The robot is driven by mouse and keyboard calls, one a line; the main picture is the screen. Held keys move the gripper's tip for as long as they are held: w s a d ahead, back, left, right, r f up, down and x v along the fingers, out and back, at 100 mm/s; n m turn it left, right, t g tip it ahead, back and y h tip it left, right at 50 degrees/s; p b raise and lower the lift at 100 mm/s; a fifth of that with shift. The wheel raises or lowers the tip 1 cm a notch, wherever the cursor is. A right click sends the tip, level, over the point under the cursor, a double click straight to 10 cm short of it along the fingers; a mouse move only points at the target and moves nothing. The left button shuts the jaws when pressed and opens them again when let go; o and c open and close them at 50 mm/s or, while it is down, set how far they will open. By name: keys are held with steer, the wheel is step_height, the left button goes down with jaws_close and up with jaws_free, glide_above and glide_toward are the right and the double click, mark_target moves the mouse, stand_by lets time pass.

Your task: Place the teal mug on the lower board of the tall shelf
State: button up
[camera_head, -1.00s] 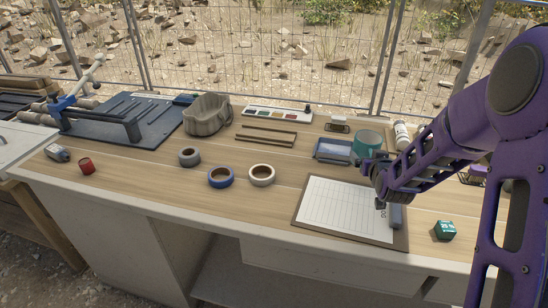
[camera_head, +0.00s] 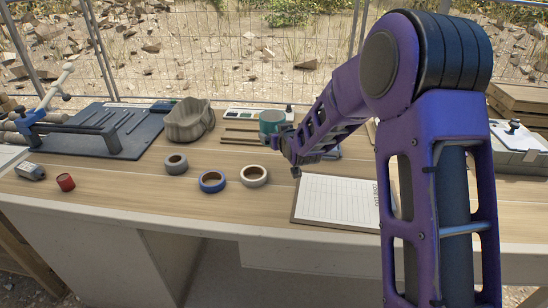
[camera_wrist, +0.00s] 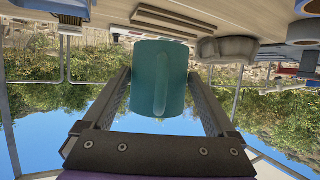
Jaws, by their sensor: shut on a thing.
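The teal mug (camera_head: 270,121) is held up above the back of the wooden workbench in the head view. In the wrist view, which is upside down, the mug (camera_wrist: 158,85) sits between both fingers with its handle facing the camera. My gripper (camera_head: 284,138) is shut on it; the fingers (camera_wrist: 160,74) press its two sides in the wrist view. My purple arm reaches in from the right and hides part of the bench. I cannot make out a tall shelf in either view.
The workbench (camera_head: 130,195) holds a blue tape roll (camera_head: 212,181), a white tape roll (camera_head: 254,176), a grey roll (camera_head: 175,164), a red can (camera_head: 65,182) and a clipboard (camera_head: 337,200). A grey bag (camera_head: 188,120) stands behind. A wire fence runs along the back.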

step_height(320, 180, down, 9)
steer(key=shift+r+b, duration=0.1)
steer(key=shift+b, duration=0.25)
steer(key=shift+f, duration=0.25)
steer(key=o, duration=1.2)
steer(key=shift+c, duration=0.2)
steer(key=shift+r, duration=0.15)
